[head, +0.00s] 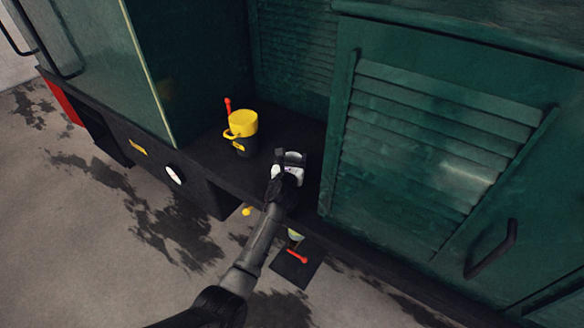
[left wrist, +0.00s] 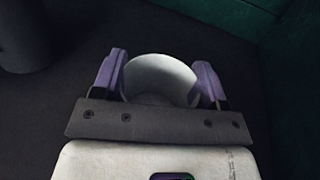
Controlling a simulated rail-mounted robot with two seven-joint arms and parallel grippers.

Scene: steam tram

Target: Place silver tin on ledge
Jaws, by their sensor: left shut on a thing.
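The silver tin (left wrist: 160,78) is a pale round tin, seen from above in the left wrist view between the two purple fingers. My left gripper (head: 288,160) is shut on it; the fingers (left wrist: 161,80) press on its left and right sides. In the head view the gripper and wrist hide most of the tin. The gripper is over the dark ledge (head: 222,172) of the green tram. I cannot tell whether the tin touches the ledge. My right gripper is not in view.
A yellow and black mug-like can (head: 242,130) stands on the ledge left of the gripper, with a red-tipped lever (head: 228,104) behind it. A louvred green door (head: 440,150) stands close on the right. A red-handled valve (head: 297,256) sits below the ledge.

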